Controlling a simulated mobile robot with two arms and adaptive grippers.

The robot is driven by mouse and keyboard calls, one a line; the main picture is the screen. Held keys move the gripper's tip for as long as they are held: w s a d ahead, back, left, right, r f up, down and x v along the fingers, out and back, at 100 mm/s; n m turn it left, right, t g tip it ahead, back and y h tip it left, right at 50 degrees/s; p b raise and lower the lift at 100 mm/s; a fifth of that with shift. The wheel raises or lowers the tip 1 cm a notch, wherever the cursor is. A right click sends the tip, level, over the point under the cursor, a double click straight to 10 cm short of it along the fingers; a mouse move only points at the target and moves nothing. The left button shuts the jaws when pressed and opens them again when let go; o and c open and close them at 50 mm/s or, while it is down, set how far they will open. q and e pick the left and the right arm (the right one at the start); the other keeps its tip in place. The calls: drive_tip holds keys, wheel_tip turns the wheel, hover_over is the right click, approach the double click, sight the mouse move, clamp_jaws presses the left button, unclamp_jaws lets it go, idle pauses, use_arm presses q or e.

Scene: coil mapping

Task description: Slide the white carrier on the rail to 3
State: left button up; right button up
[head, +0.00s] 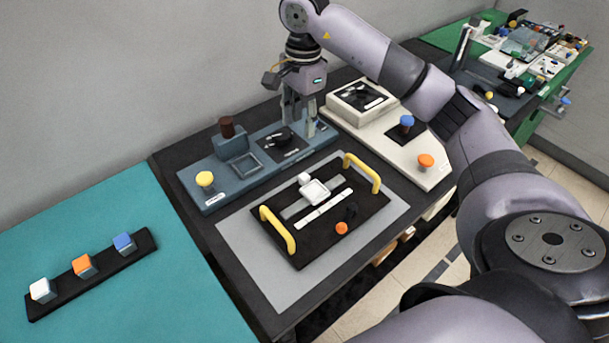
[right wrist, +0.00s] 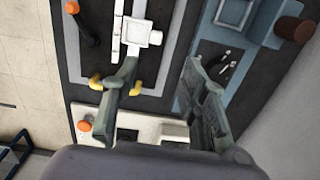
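The white carrier (head: 314,192) sits on a short grey rail (head: 296,207) on a black board (head: 300,247) with a yellow handle at each end. A white marked strip (head: 323,209) runs beside the rail; its marks are too small to read. The carrier also shows in the right wrist view (right wrist: 141,33), beyond the fingers. My right gripper (head: 298,128) is open and empty, pointing down above the blue-grey panel behind the board, apart from the carrier. Its spread fingers show in the right wrist view (right wrist: 161,75). My left gripper is out of view.
The yellow handles (head: 279,230) (head: 362,172) rise at both ends of the board. The blue-grey panel (head: 222,187) lies behind, a white console (head: 436,178) at right.

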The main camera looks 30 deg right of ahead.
drive_tip(key=p, duration=0.3)
approach(304, 175)
drive_tip(key=f, duration=0.9)
drive_tip(key=shift+a, duration=0.2)
drive_tip(key=shift+c, duration=0.6)
drive_tip(key=shift+r, duration=0.1)
drive_tip(key=c, duration=0.5)
clamp_jaws()
